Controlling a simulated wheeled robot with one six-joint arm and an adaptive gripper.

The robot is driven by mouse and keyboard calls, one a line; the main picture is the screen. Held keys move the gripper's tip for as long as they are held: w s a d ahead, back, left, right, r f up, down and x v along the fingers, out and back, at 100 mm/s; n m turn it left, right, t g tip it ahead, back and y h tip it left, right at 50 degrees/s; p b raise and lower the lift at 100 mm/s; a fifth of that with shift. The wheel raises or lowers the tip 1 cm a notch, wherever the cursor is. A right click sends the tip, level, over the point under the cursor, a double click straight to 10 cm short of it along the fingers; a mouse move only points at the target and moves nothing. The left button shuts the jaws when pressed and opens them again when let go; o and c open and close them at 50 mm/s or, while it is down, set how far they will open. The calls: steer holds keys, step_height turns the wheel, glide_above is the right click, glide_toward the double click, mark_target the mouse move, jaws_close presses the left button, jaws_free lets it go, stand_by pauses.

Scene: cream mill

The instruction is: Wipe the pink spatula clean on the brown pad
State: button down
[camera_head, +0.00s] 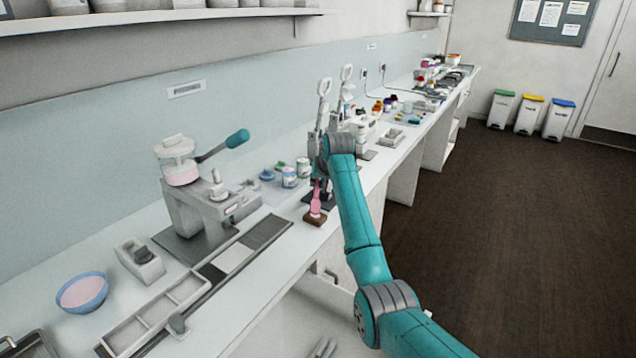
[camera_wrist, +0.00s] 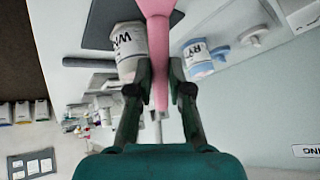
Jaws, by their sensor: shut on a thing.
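The pink spatula (camera_head: 316,197) hangs roughly upright with its wide end down, at or just above the brown pad (camera_head: 315,219) on the counter's front edge. I cannot tell for sure whether they touch. My gripper (camera_head: 320,178) is above the pad, partly hidden behind my arm in the head view. In the wrist view my gripper (camera_wrist: 160,82) is shut on the pink spatula (camera_wrist: 157,35), whose far end runs out of the top of the picture. The pad is not clear in the wrist view.
Labelled jars, one white (camera_wrist: 127,40) and one blue-lidded (camera_wrist: 201,58), stand close to the spatula. A grey machine with a teal handle (camera_head: 237,138) stands left, with a pink-filled blue bowl (camera_head: 82,293) farther left. A tall press (camera_head: 346,92) is behind my arm.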

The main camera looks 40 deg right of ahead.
steer(key=shift+w+d, duration=0.3)
steer(key=shift+w, duration=0.05)
steer(key=shift+a, duration=0.1)
steer(key=shift+s+a, duration=0.4)
steer(key=shift+s, duration=0.15)
steer(key=shift+d, duration=0.1)
steer(key=shift+w+d, duration=0.4)
steer(key=shift+w, duration=0.15)
steer(key=shift+s+a, duration=0.1)
steer(key=shift+a, duration=0.05)
steer(key=shift+s+a, duration=0.4)
steer(key=shift+s, duration=0.1)
steer(key=shift+r, duration=0.15)
